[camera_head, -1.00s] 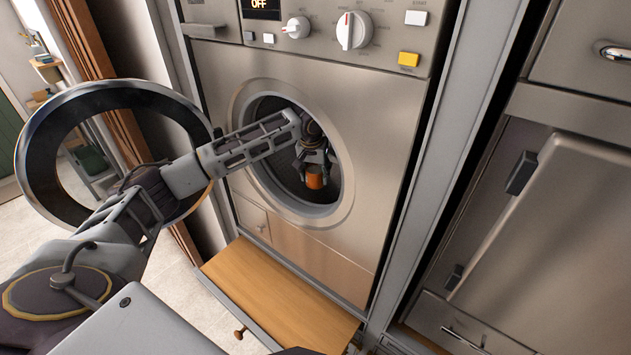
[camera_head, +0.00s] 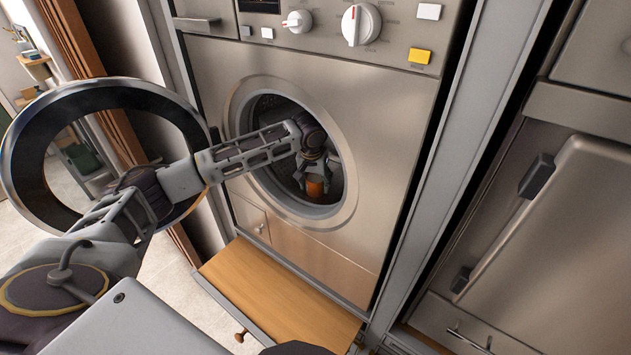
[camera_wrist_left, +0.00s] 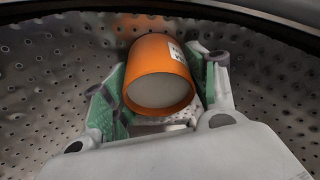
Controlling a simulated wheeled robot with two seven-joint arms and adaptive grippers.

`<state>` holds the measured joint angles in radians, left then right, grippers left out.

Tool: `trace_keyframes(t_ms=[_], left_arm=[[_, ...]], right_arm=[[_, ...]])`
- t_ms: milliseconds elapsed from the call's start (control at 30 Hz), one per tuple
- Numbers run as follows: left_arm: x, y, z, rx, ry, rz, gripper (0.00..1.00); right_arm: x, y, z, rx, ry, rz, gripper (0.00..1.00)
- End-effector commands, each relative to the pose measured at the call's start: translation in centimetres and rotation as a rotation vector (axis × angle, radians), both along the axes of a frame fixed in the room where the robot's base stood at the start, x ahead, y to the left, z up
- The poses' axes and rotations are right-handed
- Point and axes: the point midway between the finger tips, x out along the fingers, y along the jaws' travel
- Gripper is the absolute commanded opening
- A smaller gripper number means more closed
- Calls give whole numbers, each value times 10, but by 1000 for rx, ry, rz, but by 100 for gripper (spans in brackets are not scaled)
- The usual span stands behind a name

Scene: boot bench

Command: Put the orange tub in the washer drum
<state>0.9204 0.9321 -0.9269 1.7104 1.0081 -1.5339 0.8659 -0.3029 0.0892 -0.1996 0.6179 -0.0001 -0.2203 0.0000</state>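The orange tub (camera_head: 315,188) is inside the washer drum (camera_head: 280,183), low in the round opening. My left gripper (camera_head: 315,181) reaches through the opening and points down, with its fingers on either side of the tub. In the left wrist view the tub (camera_wrist_left: 160,78) lies between the green finger pads, which look closed against its sides. Its pale round end faces the camera and part of a white label shows. The perforated drum wall (camera_wrist_left: 45,60) is behind it. I cannot tell whether the tub touches the drum floor. My right gripper is not in view.
The round washer door (camera_head: 22,150) stands open at the left, with my left arm passing across it. The metal rim (camera_head: 338,212) surrounds the arm closely. A wooden pull-out board (camera_head: 275,300) sticks out below the washer. A cabinet with a long handle (camera_head: 515,225) is at the right.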

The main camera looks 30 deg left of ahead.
Motion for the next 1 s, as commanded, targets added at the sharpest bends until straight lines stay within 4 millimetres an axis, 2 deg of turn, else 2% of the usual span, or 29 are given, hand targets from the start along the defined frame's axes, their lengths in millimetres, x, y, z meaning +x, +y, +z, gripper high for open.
trace_keyframes(t_ms=[100, 567, 767, 1000], left_arm=[[0, 0, 0, 0, 0, 0, 74], [0, 0, 3, 0, 0, 0, 74], [-4, -1, 19, -1, -1, 0, 74], [-12, -3, 51, -1, -3, -1, 74]], right_arm=[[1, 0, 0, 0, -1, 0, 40], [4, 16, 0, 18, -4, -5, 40], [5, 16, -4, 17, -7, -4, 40], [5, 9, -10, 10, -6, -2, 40]])
